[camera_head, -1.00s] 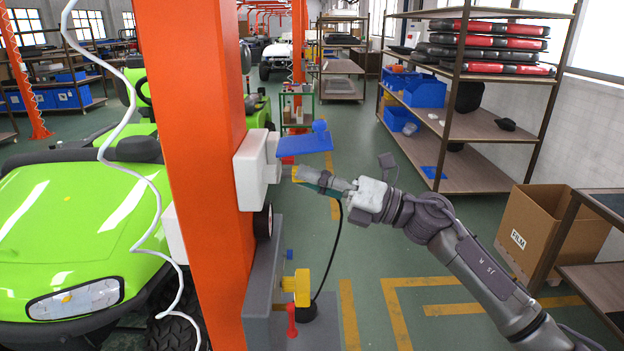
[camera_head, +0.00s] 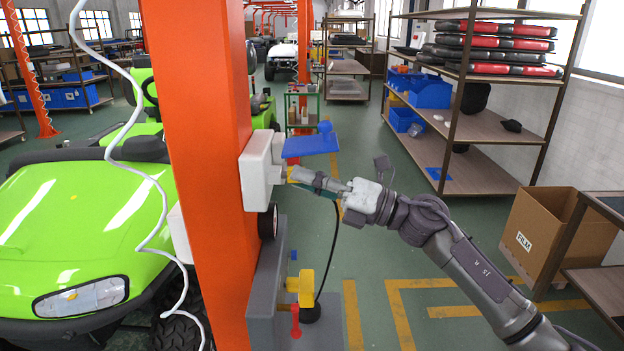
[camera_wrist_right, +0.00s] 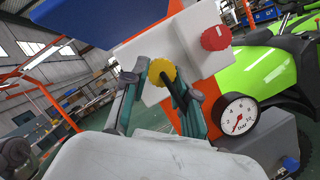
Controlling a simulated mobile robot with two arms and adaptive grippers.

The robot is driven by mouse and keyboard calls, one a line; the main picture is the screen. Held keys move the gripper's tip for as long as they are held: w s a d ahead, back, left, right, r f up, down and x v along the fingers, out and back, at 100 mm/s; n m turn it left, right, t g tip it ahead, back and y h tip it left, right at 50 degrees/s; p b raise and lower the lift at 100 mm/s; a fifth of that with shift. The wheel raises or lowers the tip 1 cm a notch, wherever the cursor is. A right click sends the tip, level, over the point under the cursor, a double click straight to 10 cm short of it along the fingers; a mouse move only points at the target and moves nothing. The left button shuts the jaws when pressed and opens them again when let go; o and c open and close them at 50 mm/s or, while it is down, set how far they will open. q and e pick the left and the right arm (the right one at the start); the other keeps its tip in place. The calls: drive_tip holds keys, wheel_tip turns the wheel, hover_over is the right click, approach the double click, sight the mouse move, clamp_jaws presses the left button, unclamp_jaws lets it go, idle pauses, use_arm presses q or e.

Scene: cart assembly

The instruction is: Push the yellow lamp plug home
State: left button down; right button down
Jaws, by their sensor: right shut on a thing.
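The yellow lamp plug (camera_wrist_right: 162,71) is a ribbed yellow disc with a black cable running back from it. It sits against the face of a white box (camera_wrist_right: 148,50) on the orange post; how deep it is seated I cannot tell. In the head view the plug (camera_head: 291,173) is a small yellow tip beside the white box (camera_head: 256,172). My right gripper (camera_head: 303,179) is shut on the plug from the right. In the wrist view its teal-edged fingers (camera_wrist_right: 163,88) stand either side of the plug and cable. My left gripper is out of view.
The box has a blue lid or lever (camera_head: 311,146) and a red knob (camera_wrist_right: 216,38). A pressure gauge (camera_wrist_right: 237,114) is close to the right finger. Below are a grey block (camera_head: 268,290) and a yellow fitting (camera_head: 303,288). The black cable (camera_head: 329,255) hangs down.

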drive_tip(key=shift+a, duration=0.5)
drive_tip(key=c, duration=0.8)
unclamp_jaws()
drive_tip(key=shift+a, duration=0.1)
